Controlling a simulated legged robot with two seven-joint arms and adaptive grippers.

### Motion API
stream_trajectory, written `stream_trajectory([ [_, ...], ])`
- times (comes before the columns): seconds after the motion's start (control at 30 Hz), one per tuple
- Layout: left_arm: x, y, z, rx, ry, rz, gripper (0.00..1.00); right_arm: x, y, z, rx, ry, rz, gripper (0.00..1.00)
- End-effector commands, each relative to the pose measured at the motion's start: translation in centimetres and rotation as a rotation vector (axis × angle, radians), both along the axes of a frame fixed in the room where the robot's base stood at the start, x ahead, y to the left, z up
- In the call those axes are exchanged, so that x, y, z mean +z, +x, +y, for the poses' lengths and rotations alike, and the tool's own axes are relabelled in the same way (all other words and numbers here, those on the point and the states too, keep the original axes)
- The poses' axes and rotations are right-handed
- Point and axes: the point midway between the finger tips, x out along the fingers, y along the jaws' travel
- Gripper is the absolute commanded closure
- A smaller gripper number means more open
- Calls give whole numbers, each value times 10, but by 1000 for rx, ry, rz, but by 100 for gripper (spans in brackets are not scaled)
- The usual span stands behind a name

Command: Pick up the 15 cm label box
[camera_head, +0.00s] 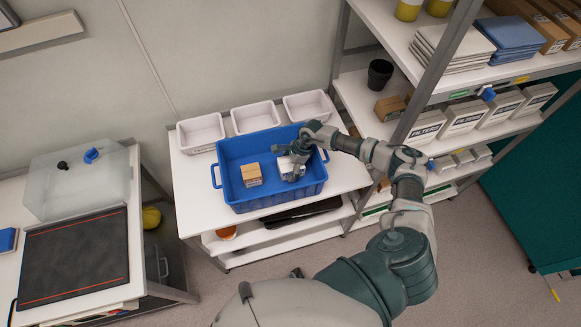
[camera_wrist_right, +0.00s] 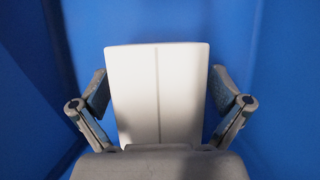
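A white box (camera_head: 286,166) lies in the blue crate (camera_head: 257,206), partly hidden under my right gripper (camera_head: 294,172). In the right wrist view the white box (camera_wrist_right: 158,95) fills the middle, with a seam line down its face. The fingers of my right gripper (camera_wrist_right: 160,92) stand apart, one on each side of it, with narrow gaps beside it. I see no print on the white box, so I cannot tell its size. A brown cardboard box (camera_head: 251,175) lies apart to the left in the same crate. My left gripper is not in view.
Three white bins (camera_head: 256,117) stand behind the crate on the white table (camera_head: 200,210). A shelf rack (camera_head: 437,108) with boxes stands close to the right, near my arm. A clear cover (camera_head: 80,180) stands on the left bench.

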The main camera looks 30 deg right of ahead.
Motion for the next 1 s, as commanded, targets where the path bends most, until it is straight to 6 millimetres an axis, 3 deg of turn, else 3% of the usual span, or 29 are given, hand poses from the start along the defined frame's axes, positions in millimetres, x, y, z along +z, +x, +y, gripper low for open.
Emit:
stream_trajectory([
  [0.03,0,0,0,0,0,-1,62,0,0,0,0,0,0,15],
  [0.23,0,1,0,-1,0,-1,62,0,0,0,-1,0,1,65],
  [0.57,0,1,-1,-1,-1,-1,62,5,1,-1,-1,-1,1,66],
  [1.0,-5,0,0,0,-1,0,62,88,1,1,10,-1,-3,66],
])
